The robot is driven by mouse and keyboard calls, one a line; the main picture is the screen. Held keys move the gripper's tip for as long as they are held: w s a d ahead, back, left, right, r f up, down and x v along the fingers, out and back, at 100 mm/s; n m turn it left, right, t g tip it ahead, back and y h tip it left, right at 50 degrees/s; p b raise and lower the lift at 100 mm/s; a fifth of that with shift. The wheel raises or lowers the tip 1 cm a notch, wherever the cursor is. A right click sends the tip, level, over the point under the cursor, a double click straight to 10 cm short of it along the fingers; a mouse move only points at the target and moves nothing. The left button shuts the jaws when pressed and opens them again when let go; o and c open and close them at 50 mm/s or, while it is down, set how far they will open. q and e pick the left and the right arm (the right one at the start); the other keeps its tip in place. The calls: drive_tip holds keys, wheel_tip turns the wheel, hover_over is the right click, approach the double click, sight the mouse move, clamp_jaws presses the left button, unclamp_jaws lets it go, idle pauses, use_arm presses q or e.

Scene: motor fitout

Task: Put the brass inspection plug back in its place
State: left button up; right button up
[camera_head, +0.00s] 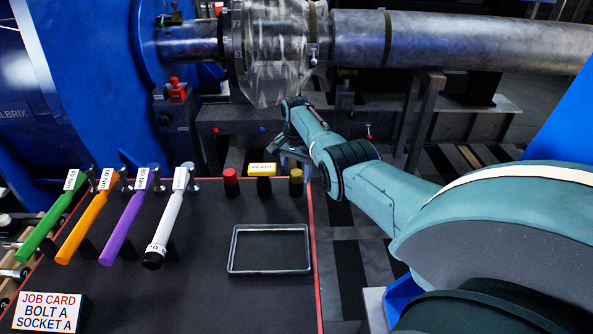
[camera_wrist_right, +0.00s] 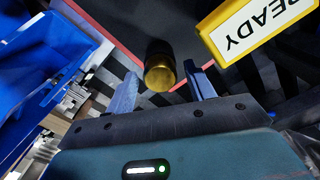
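The brass inspection plug (camera_head: 296,177) stands on a black base at the mat's right edge, right of the yellow READY sign. In the right wrist view its gold round end (camera_wrist_right: 160,76) appears between and a little beyond the spread fingers. My right gripper (camera_head: 284,148) is just behind the plug in the head view. In the wrist view my right gripper (camera_wrist_right: 161,70) is open and empty, with a finger on each side of the plug; I cannot tell whether either touches it. My left gripper is not in view. I cannot identify the plug's place with certainty.
The READY sign (camera_head: 263,169) and a red-topped piece (camera_head: 231,177) stand close left of the plug. An empty framed tray (camera_head: 232,250) lies in front. Several coloured wrenches (camera_head: 122,222) are racked at left. Machinery and a large pipe (camera_head: 460,40) stand behind.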

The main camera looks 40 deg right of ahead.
sight(297, 172)
drive_tip(key=shift+o, duration=0.4)
wheel_tip(297, 172, up, 2)
drive_tip(key=shift+r+p, duration=0.2)
drive_tip(key=shift+p, duration=0.4)
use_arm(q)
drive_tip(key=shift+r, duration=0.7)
use_arm(e)
wheel_tip(297, 172, up, 11)
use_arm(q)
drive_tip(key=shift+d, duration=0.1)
use_arm(e)
drive_tip(key=shift+f, duration=0.15)
